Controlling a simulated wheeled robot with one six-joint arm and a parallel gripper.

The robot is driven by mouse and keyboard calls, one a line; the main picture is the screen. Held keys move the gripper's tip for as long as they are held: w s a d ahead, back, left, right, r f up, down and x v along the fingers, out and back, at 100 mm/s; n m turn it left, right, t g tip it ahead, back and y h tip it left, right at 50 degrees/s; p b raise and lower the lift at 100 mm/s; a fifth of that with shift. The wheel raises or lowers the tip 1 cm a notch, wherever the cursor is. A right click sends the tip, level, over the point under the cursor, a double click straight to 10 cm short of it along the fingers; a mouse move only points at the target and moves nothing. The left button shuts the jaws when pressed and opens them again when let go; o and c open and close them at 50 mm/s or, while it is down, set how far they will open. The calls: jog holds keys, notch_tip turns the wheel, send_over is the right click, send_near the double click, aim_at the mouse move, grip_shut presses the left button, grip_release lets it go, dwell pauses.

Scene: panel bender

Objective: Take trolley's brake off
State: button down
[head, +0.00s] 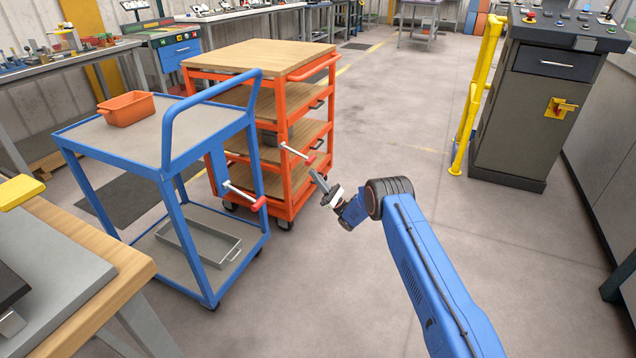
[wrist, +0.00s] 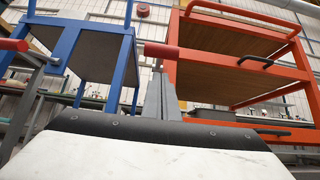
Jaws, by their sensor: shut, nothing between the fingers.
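An orange trolley (head: 294,130) with wooden shelves stands at centre left. A brake lever with a red grip (head: 310,160) sticks out from its near right corner. A blue trolley (head: 168,160) stands in front of it, with a similar red-gripped lever (head: 258,204). My gripper (head: 314,174) is shut and empty, just below the orange trolley's lever end. In the wrist view the shut fingers (wrist: 159,78) point up at a red grip (wrist: 161,50). Whether they touch it I cannot tell. The blue trolley's red grip (wrist: 12,45) shows at the left edge.
An orange bin (head: 126,109) sits on the blue trolley's top and a grey tray (head: 200,236) on its lower shelf. A wooden-topped bench (head: 110,280) is at the near left. A dark control cabinet (head: 535,120) with a yellow rail (head: 478,90) stands right. Floor between is clear.

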jog(key=shift+r, duration=1.4)
jog(key=shift+d+r, duration=0.15)
